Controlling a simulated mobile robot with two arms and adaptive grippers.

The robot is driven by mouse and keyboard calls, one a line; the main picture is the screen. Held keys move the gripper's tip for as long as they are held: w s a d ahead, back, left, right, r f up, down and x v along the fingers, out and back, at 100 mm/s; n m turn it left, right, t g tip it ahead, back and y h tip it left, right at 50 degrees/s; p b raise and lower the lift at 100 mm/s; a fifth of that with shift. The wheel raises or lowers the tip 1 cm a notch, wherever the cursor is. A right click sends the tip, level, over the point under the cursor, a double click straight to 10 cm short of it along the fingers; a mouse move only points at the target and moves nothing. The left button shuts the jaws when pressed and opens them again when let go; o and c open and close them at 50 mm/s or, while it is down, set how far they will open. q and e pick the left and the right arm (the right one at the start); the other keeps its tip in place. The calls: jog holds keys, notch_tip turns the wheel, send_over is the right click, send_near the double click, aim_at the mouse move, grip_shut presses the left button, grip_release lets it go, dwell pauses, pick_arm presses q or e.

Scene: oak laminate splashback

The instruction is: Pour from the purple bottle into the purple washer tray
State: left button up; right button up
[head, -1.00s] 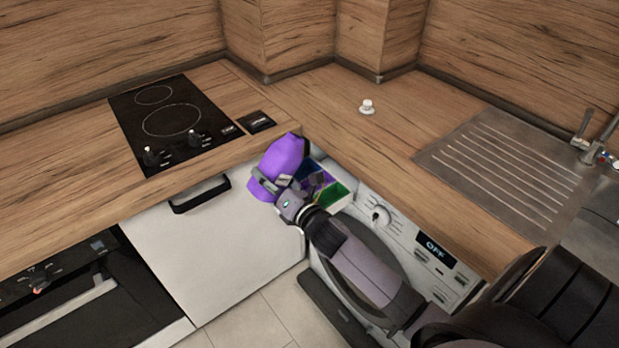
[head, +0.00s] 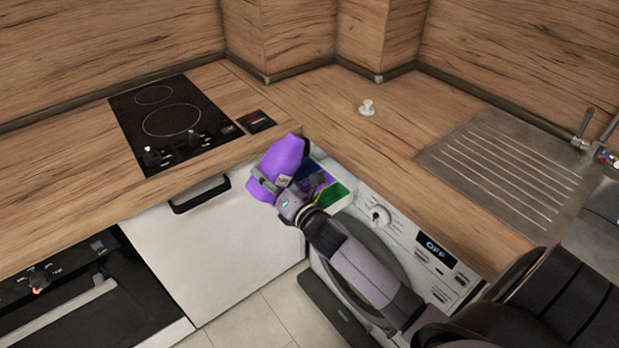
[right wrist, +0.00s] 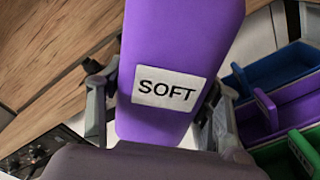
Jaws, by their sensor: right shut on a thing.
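The purple bottle (head: 279,160), with a white "SOFT" label, is held in my right gripper (head: 277,186) beside the washer drawer. It leans to the upper right in the head view. In the right wrist view the bottle (right wrist: 180,45) sits between the two fingers, its upper end out of frame. The purple washer tray (right wrist: 288,108) lies to the right of the bottle there, between the blue and green trays. In the head view the purple tray (head: 326,178) is partly hidden by the gripper. No liquid stream is visible. My left gripper is not in view.
The green tray (head: 331,195) and blue tray (right wrist: 275,66) flank the purple one. The washing machine (head: 405,235) sits under the counter. A hob (head: 172,120) is at left, a sink drainer (head: 500,165) at right. A small white object (head: 367,107) stands on the clear worktop.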

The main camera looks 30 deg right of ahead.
jog(key=shift+a+m, duration=0.45)
jog(key=shift+m, duration=0.45)
dwell(1.7)
jog(key=shift+a+r+m+b, duration=0.1)
jog(key=shift+a+m+b, duration=0.2)
jog(key=shift+m, duration=0.55)
jog(key=shift+a+m+b, duration=0.2)
jog(key=shift+m+b, duration=0.2)
jog(key=shift+m, duration=0.45)
dwell(3.7)
